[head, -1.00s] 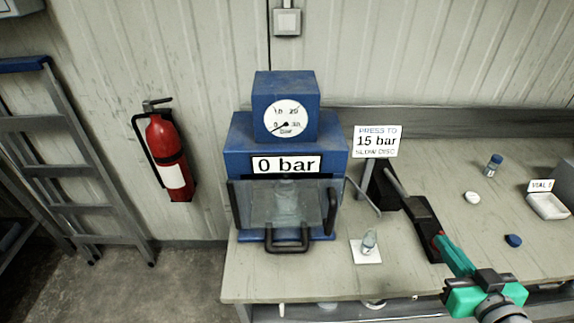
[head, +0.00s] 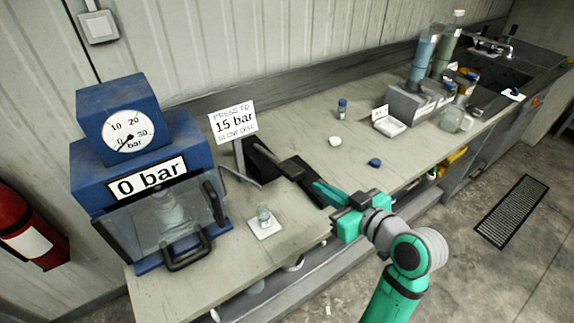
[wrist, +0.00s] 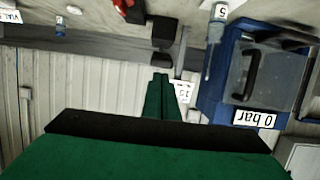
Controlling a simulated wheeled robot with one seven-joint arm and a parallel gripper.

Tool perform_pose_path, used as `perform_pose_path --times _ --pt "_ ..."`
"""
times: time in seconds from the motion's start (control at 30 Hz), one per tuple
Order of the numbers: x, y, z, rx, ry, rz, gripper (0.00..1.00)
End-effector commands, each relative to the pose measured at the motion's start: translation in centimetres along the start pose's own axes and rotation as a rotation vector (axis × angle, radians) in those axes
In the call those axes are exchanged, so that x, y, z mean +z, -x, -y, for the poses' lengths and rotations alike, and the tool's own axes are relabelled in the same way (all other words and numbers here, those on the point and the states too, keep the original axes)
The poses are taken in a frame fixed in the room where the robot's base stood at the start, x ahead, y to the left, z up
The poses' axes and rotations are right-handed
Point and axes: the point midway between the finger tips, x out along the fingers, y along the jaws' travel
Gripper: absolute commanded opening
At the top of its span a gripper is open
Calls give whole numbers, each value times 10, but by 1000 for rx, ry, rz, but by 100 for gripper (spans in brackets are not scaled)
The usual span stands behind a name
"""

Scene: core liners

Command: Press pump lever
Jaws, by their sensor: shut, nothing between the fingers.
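The blue press (head: 140,200) stands at the left of the bench, its readout (head: 146,178) showing "0 bar" and its round gauge (head: 129,131) at 0. A sign (head: 233,121) beside it says to press to 15 bar. The black pump lever (head: 296,170) sits right of the sign. My gripper (head: 320,188) is shut and empty, its green fingers close to the lever's handle; I cannot tell whether they touch. In the wrist view, the shut fingers (wrist: 164,95) point toward black lever parts (wrist: 164,32), with the press at right. A red piece (wrist: 124,5) shows at the top edge.
A small vial (head: 263,216) stands on a white card in front of the lever. Blue cap (head: 375,163), white cap (head: 335,141) and another vial (head: 342,109) are farther right. A rack of bottles (head: 415,100) and a sink (head: 490,65) are beyond. A fire extinguisher (head: 28,232) hangs at left.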

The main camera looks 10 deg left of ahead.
Motion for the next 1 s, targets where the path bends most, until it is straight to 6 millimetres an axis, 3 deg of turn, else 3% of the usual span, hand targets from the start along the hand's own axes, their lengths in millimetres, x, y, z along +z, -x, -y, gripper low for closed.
perform_pose_path --times 0.5,0.7,1.0 --pt "-74 -10 -2 -17 -2 167 0" --pt "-86 -10 -2 -8 -8 205 0" --pt "-88 -10 -2 -7 -11 211 0"
